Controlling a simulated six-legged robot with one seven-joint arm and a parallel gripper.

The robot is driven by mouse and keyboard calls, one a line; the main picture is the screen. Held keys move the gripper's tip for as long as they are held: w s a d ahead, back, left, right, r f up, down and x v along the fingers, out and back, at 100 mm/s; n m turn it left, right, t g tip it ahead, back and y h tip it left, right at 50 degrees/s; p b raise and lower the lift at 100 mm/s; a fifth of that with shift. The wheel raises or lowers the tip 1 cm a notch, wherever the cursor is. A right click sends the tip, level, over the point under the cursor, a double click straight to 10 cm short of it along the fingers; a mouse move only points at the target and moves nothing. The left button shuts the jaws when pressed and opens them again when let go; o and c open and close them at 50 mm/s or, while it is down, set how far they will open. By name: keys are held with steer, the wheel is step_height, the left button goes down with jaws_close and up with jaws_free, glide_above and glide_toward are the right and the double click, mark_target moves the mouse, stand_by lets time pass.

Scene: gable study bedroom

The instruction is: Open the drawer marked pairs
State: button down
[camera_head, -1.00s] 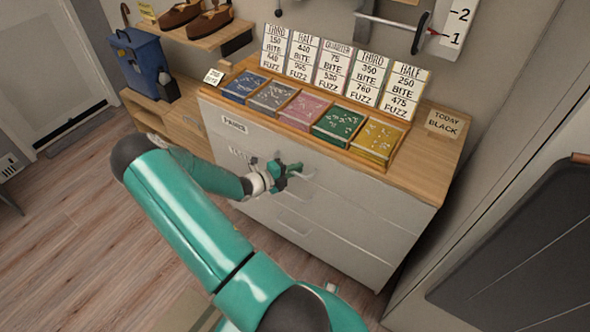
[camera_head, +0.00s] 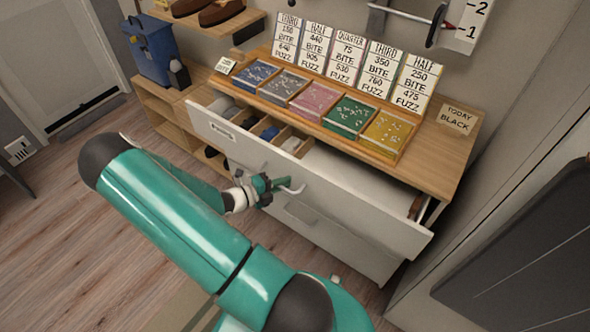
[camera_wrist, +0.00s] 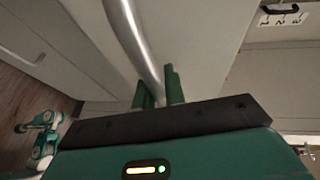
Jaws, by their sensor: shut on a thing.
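The top drawer (camera_head: 340,200) of the white dresser stands pulled out, its front well clear of the cabinet. A small label sits at the left of its front (camera_head: 222,131), too small to read now; it read PAIRS in the earlier frame. Dividers and rolled dark, blue and light items (camera_head: 268,130) show inside. My gripper (camera_head: 275,187) is at the middle of this drawer front, shut on its metal bar handle (camera_head: 294,187). In the wrist view the two green fingers (camera_wrist: 159,88) close around the curved handle (camera_wrist: 132,35). The lower drawers (camera_head: 300,212) are shut.
A wooden top (camera_head: 450,150) carries a tray of coloured boxes (camera_head: 349,115), number cards (camera_head: 345,60) and a TODAY BLACK card (camera_head: 457,118). A blue bin (camera_head: 152,55) stands on a low shelf at left. A dark panel (camera_head: 520,250) is at right. Floor (camera_head: 60,220) is clear at left.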

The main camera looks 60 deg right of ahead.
steer(key=w+a, duration=0.2)
steer(key=a, duration=1.2)
steer(key=shift+w+a, duration=0.15)
steer(key=shift+a, duration=0.1)
steer(key=c, duration=1.7)
jaws_free()
steer(key=shift+c, duration=0.2)
steer(key=shift+w+a, duration=0.1)
steer(key=v, duration=1.3)
steer(key=shift+a, duration=0.2)
steer(key=shift+w+r, duration=0.15)
